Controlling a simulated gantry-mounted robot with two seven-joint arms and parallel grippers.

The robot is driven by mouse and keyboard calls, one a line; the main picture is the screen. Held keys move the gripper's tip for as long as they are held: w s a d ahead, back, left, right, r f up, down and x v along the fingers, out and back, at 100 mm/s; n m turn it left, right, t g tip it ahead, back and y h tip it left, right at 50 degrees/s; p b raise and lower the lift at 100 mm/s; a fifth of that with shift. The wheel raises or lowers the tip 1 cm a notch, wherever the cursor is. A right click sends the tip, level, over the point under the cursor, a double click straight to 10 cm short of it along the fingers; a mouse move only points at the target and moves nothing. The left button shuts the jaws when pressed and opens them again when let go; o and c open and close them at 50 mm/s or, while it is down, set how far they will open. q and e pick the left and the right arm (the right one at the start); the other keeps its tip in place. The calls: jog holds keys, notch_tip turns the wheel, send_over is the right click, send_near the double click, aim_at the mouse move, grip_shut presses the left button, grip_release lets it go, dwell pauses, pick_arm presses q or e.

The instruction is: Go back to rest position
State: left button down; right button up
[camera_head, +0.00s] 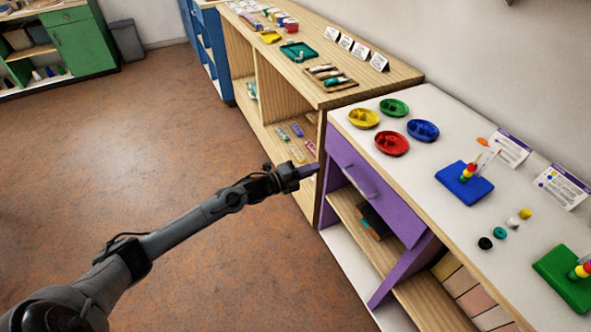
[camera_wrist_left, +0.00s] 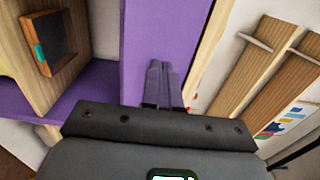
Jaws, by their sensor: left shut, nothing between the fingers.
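My left gripper (camera_head: 308,170) reaches in from the left in the head view, in front of the corner where the wooden shelf unit meets the purple cabinet. Its fingers are shut with nothing between them. In the left wrist view the closed fingers (camera_wrist_left: 162,82) point at a purple panel (camera_wrist_left: 150,30); I cannot tell how near they are to it. My right gripper does not show.
A white-topped purple cabinet (camera_head: 345,122) carries colored dishes (camera_head: 391,143), loose beads and a blue bead board (camera_head: 465,184). A purple door (camera_head: 408,262) stands open below it. A wooden shelf unit (camera_head: 300,80) stands behind. The brown floor (camera_head: 130,130) at left is clear.

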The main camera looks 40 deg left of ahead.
pick_arm(q)
jog(key=s+f+p, duration=0.3)
jog(key=s, duration=0.4)
jog(key=s+d+r+n+g+y+p, duration=0.1)
jog(key=s+d+n+g+p, duration=0.1)
jog(key=s+d+n+p, duration=0.5)
jog(key=s+d+r+n+g+y+p, duration=0.1)
jog(key=s+d+r+n+p, duration=0.1)
jog(key=s+d, duration=0.65)
jog(key=s+d+r+n+g+y+p, duration=0.1)
jog(key=s+d+r+n+g+y, duration=0.15)
jog(key=s+n+g, duration=0.35)
jog(key=s+d+r+n+g+y+p, duration=0.1)
jog(key=s+r+n+g+y, duration=0.1)
jog(key=s+r+n+g, duration=0.4)
notch_tip(320, 180, up, 35)
jog(key=s+m+t+p, duration=0.1)
jog(key=p, duration=3.7)
jog(key=shift+s+a+r+t, duration=0.15)
jog(key=shift+s+a+t, duration=0.1)
jog(key=shift+s+t, duration=0.1)
